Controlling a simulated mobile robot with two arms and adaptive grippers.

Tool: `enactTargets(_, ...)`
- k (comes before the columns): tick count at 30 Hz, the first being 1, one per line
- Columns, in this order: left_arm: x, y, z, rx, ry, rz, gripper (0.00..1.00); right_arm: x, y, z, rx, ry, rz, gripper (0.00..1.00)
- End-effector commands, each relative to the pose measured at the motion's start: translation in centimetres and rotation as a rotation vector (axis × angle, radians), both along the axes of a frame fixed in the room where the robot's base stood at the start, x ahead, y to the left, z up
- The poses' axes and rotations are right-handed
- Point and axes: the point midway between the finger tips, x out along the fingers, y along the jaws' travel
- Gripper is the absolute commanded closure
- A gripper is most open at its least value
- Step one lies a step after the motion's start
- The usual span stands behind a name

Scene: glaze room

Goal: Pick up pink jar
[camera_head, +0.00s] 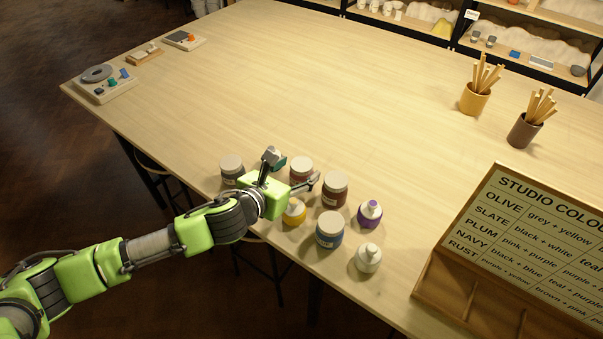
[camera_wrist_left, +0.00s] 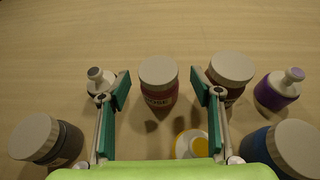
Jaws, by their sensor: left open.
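The jar I take for the pink jar (camera_head: 301,172) has a cream lid and a dull reddish-pink body. It stands upright on the table; it also shows in the left wrist view (camera_wrist_left: 159,92). My left gripper (camera_head: 293,167) is open and empty. In the left wrist view its teal-padded fingers stand wide apart, with this jar ahead in the gap between them. I see no contact. A brownish-red jar (camera_head: 335,189) stands just right of it, partly behind the right finger in the left wrist view. My right gripper is not in view.
Close around stand a dark grey jar (camera_head: 232,168), a grey-tipped bottle (camera_wrist_left: 97,80), a yellow bottle (camera_head: 294,213), a blue jar (camera_head: 330,231), a purple bottle (camera_head: 369,214) and a white bottle (camera_head: 368,259). A colour board (camera_head: 540,220) is at right.

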Motion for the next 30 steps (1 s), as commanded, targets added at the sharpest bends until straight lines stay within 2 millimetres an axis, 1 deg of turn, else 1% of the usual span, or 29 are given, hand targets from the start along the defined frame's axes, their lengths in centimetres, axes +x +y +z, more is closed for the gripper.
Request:
enactTargets(1,0.6,-0.3,-0.1,-0.001,0.002,0.002,0.42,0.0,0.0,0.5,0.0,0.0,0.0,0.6)
enactTargets(3,1.3,-0.5,-0.5,0.0,0.001,0.0,0.42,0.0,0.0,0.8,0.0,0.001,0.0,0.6)
enactTargets(7,2.4,-1.2,-1.1,-0.001,0.001,-0.001,0.42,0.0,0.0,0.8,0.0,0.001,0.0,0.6)
enactTargets(11,2.8,-1.4,-1.3,0.0,0.0,0.0,0.42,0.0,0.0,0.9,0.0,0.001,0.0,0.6)
enactTargets(17,2.9,-1.4,-1.4,0.0,0.0,0.0,0.42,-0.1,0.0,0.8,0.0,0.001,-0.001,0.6)
enactTargets(18,2.9,-1.4,-1.4,0.0,0.0,0.0,0.47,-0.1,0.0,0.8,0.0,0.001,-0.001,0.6)
enactTargets(20,2.8,-1.4,-1.4,0.0,0.0,0.0,0.62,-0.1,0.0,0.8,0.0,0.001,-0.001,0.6)
enactTargets(21,2.8,-1.4,-1.4,0.0,0.0,0.0,0.73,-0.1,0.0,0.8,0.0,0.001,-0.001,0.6)
enactTargets(23,2.8,-1.4,-1.4,0.001,0.001,0.0,0.88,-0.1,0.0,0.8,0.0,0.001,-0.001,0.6)
enactTargets(24,2.8,-1.4,-1.4,0.001,0.001,0.0,0.9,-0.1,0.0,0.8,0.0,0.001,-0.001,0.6)
enactTargets(30,2.8,-1.4,-1.3,0.0,0.0,0.0,0.91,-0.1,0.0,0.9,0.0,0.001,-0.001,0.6)
